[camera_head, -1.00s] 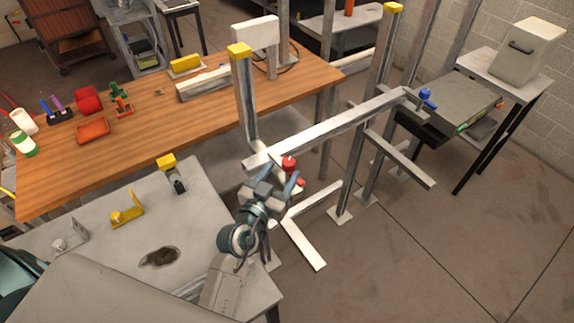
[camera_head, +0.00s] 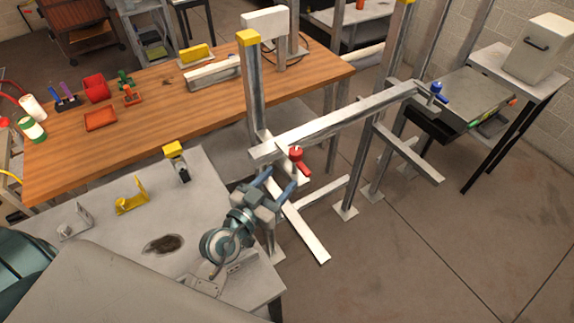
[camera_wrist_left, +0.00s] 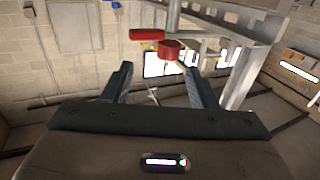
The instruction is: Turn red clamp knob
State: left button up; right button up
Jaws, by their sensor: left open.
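The red clamp knob (camera_head: 296,153) is at the near end of the metal crossbar (camera_head: 335,127), beside the upright post, with a red lever part just below it. In the left wrist view the red knob (camera_wrist_left: 171,50) hangs beyond the fingertips, slightly right of centre, with a red bar (camera_wrist_left: 150,35) to its left. My left gripper (camera_head: 279,179) is open and empty, a little below and left of the knob and apart from it. Its two fingers show in the left wrist view (camera_wrist_left: 157,82). My right gripper is not in view.
A blue clamp knob (camera_head: 436,88) is at the crossbar's far end. A grey metal table (camera_head: 105,250) with small brackets stands at the near left. The wooden workbench (camera_head: 190,118) lies behind. Open floor (camera_head: 440,260) is at the right.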

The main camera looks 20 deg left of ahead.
pick_arm(q)
notch_tip(320, 180, down, 2)
jog(key=w+a+m+g+h+b, duration=0.2)
jog(key=m+g+h, duration=0.15)
jog(key=h, duration=0.25)
jog(key=m+g+h+b, duration=0.2)
jog(key=m+g+h, duration=0.1)
jog(key=m+h, duration=0.1)
send_near(295, 151)
jog(key=p+x, duration=0.1)
jog(key=x, duration=0.1)
jog(key=p+x, duration=0.1)
jog(key=x, duration=0.2)
jog(key=p+x, duration=0.1)
jog(key=x, duration=0.2)
jog(key=shift+w+d+f+p, duration=0.2)
jog(key=shift+f+p, duration=0.1)
jog(key=shift+p, duration=0.05)
jog(key=shift+w+d+f, duration=0.15)
jog(key=shift+w+d, duration=0.3)
jog(key=shift+d, duration=0.15)
jog(key=c, duration=1)
jog(key=shift+o, duration=0.2)
